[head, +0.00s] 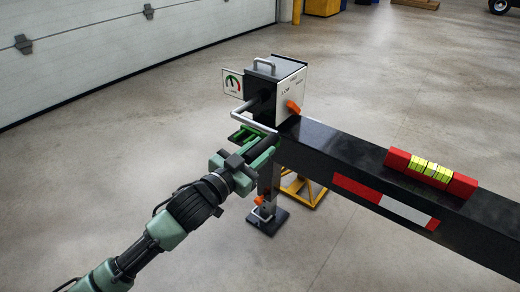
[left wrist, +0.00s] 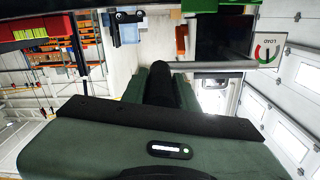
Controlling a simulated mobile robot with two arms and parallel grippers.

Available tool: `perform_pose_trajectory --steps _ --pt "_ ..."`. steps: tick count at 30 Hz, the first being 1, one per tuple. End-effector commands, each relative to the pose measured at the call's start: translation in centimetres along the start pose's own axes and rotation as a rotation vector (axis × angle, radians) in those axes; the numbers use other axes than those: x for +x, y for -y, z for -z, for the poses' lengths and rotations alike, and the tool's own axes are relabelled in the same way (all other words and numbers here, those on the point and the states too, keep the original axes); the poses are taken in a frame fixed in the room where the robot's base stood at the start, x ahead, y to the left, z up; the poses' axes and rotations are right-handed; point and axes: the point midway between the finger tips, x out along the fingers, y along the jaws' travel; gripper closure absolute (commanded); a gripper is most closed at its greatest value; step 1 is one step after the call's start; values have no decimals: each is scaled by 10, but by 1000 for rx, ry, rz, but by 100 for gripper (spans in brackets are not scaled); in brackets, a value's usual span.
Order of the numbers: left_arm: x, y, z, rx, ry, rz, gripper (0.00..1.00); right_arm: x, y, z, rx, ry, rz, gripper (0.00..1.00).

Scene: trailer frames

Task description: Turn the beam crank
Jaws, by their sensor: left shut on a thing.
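The beam crank (head: 253,122) is a bent silver bar at the black-and-white box (head: 291,97) on the end of the black beam (head: 325,152). My left gripper (head: 264,143), with green fingers, is at the lower end of the crank and shut on its dark grip. In the left wrist view the dark grip (left wrist: 161,84) lies between the green fingers, and the silver crank bar (left wrist: 213,66) runs to the right from it. The fingers hide part of the grip. My right gripper is in neither view.
A gauge sign (head: 233,83) stands left of the box. An orange lever (head: 293,107) is on its front. A red spirit level (head: 431,173) lies on the beam. A leg with a black foot (head: 267,221) and a yellow stand (head: 302,190) are below. The floor on the left is clear.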

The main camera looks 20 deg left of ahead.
Motion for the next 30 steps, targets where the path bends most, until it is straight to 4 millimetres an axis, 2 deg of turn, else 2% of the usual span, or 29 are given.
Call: perform_pose_trajectory --steps 17,23,30 --pt "0 -2 -5 26 2 -1 100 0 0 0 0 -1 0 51" --pt "0 -3 -21 119 3 -1 100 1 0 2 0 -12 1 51" --pt "0 -3 -53 311 4 -2 100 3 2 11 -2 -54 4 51"
